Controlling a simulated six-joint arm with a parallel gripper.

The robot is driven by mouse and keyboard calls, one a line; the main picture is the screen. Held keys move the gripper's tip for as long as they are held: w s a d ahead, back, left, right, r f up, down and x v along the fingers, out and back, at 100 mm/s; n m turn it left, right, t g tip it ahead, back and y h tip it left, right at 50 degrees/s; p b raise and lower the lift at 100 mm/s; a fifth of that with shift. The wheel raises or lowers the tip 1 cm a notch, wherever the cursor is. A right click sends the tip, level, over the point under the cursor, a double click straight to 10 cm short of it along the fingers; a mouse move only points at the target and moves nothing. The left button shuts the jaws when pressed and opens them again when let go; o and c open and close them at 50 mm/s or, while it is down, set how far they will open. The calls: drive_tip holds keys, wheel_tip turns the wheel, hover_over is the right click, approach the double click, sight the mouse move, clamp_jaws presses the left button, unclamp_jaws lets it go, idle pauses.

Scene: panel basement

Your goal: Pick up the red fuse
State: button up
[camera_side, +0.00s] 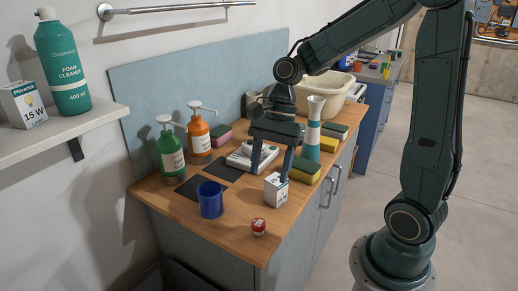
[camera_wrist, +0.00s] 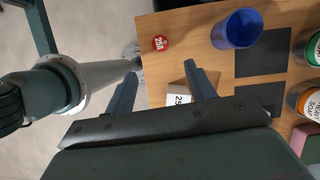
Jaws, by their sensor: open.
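The red fuse (camera_side: 258,227) is a small red cylinder with a white marked top. It stands upright near the front edge of the wooden counter (camera_side: 233,228). In the wrist view the fuse (camera_wrist: 160,43) lies beyond my fingertips, close to the counter edge. My gripper (camera_side: 272,165) points down over the counter with its fingers apart and nothing held. It is above and behind the fuse in the side view. In the wrist view my gripper (camera_wrist: 160,72) has a white box (camera_wrist: 178,99) showing between its fingers, lower down.
A blue cup (camera_side: 210,199) stands left of the fuse. Dark square mats (camera_side: 223,167), green and orange pump bottles (camera_side: 198,138), sponges (camera_side: 304,170) and a white-and-teal bottle (camera_side: 313,135) stand farther back. Bare wood surrounds the fuse.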

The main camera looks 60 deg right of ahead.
approach(258, 223)
drive_tip(key=shift+x, duration=2.45)
drive_tip(key=shift+x, duration=2.6)
drive_tip(key=shift+c, duration=0.2)
drive_tip(key=c, duration=1)
